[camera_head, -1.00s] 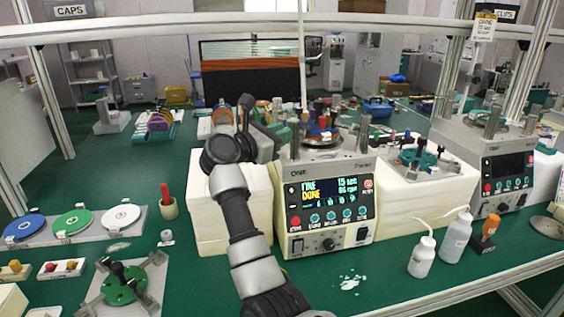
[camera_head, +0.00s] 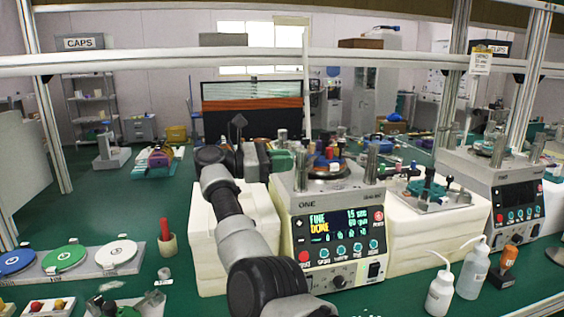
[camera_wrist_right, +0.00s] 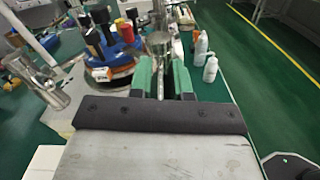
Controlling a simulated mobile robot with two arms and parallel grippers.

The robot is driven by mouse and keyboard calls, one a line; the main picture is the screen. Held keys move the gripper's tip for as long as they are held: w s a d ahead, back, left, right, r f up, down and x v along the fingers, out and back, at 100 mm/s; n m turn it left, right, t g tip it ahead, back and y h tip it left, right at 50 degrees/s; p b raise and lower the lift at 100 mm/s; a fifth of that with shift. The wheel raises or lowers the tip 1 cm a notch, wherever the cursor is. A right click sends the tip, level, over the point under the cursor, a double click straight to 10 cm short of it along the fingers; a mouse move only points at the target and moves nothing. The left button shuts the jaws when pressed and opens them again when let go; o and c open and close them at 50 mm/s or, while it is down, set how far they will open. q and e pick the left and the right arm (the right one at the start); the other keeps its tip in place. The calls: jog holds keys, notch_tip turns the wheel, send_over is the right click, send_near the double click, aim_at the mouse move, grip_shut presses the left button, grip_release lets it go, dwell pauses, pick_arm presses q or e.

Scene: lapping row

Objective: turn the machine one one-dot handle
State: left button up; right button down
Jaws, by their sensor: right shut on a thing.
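Machine one (camera_head: 345,198) is a grey box with a lit display and the word ONE on its front. On its top is a blue and orange round plate with coloured upright handles (camera_head: 329,154). My right gripper (camera_head: 286,160) is at the left side of the machine's top. Its green fingers (camera_wrist_right: 160,82) are shut on a thin grey piece, mostly hidden between them. I cannot make out a one-dot mark. My left gripper is not in view.
Metal posts (camera_wrist_right: 160,45) stand close around the plate. White blocks (camera_head: 238,225) flank machine one. A second machine (camera_head: 505,190) stands at the right, with white squeeze bottles (camera_head: 440,292) in front. Blue, green and white discs (camera_head: 63,258) lie at the left.

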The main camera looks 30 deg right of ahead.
dwell(0.4)
jog(key=c, duration=1.1)
grip_release()
jog(key=shift+d, duration=0.15)
